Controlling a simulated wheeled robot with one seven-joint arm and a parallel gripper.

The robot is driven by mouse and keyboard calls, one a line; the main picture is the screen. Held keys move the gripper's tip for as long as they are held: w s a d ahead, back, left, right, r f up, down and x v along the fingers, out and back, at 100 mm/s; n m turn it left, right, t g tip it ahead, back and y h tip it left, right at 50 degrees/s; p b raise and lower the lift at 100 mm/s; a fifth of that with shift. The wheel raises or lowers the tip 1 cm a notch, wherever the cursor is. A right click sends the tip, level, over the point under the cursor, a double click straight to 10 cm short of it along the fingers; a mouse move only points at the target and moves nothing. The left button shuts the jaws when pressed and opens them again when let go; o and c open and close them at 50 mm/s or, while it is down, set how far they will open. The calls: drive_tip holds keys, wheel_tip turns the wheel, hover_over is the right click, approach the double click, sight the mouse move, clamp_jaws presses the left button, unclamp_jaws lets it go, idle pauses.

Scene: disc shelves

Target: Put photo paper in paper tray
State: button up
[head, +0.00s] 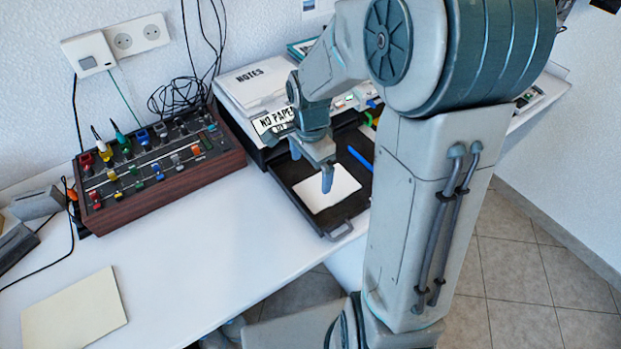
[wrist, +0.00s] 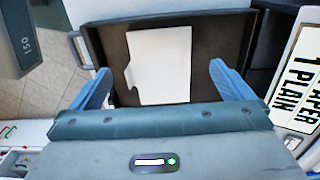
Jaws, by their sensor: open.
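A black paper tray (head: 345,228) is pulled out at the front of the printer, with its handle toward the table edge. A white sheet (head: 338,195) lies flat inside it. The wrist view also shows the sheet (wrist: 160,65) in the tray (wrist: 215,40), with a notch along its left side. My gripper (head: 327,182) is over the tray. Its blue fingers (wrist: 161,72) are spread wide, with nothing held between them. A cream sheet (head: 74,311) lies flat on the table at the lower left, away from my gripper. I cannot tell which sheet is photo paper.
The printer, with a "NO PAPER" label (head: 273,119) and a notes pad (head: 255,80) on top, stands behind the tray. A mixer box (head: 155,165) with coloured knobs is left of it. Grey objects and cables lie at the far left. The white table's (head: 190,255) front middle is clear.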

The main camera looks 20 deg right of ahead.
drive_tip(key=s+r+n+t, duration=0.2)
drive_tip(key=s+r+n, duration=0.7)
drive_tip(key=s+n, duration=0.5)
drive_tip(key=shift+a+r, duration=0.15)
drive_tip(key=shift+a, duration=0.05)
